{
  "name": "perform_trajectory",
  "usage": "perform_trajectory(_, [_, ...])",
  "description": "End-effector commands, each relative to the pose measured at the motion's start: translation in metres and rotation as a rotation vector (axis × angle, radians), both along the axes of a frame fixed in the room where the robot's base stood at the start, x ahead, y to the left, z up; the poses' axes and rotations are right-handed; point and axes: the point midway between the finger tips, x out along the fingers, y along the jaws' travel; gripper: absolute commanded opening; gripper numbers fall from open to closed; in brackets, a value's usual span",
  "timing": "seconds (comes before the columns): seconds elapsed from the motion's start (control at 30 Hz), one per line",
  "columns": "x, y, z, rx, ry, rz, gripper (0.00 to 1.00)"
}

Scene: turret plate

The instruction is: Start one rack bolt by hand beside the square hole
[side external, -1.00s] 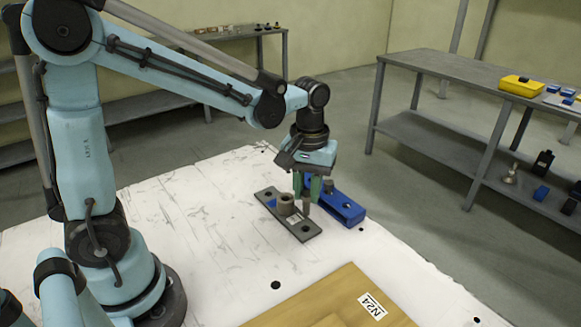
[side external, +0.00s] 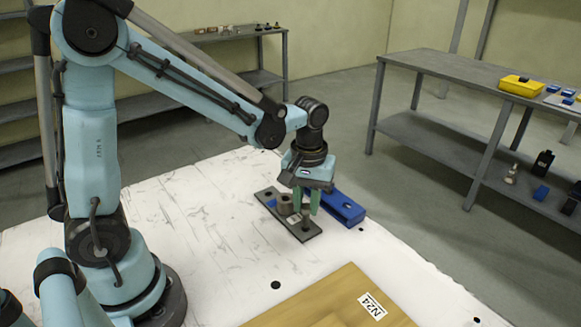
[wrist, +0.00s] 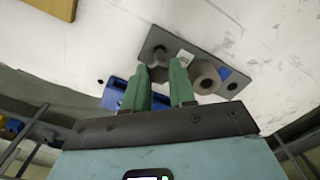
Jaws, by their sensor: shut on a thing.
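The dark grey plate (side external: 312,236) lies on the white table. It carries a round grey boss (side external: 286,204), a small blue patch (side external: 271,203) and a pale label (wrist: 185,57). My gripper (side external: 306,210) has its green fingers low over the plate's near end, shut on a grey bolt (side external: 305,222). In the wrist view the bolt (wrist: 158,72) shows between the fingertips, beside a dark hole (wrist: 160,50). The bolt looks upright; I cannot tell whether its tip is in a hole. The blue rack (side external: 343,208) lies just behind the plate, partly hidden by the fingers.
A wooden board (side external: 325,300) marked N24 lies at the table's front. Dark holes such as one (side external: 275,285) dot the tabletop, which is clear left of the plate. A grey bench (side external: 440,68) with a yellow bin (side external: 521,86) stands apart at the right.

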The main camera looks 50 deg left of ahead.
Motion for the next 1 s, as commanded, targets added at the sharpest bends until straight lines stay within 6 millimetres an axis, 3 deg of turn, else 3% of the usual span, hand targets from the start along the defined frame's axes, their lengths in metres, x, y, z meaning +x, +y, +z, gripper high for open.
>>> perform_trajectory(1.0, [0.0, 0.0001, 0.0001, 0.001, -0.002, 1.302, 0.0])
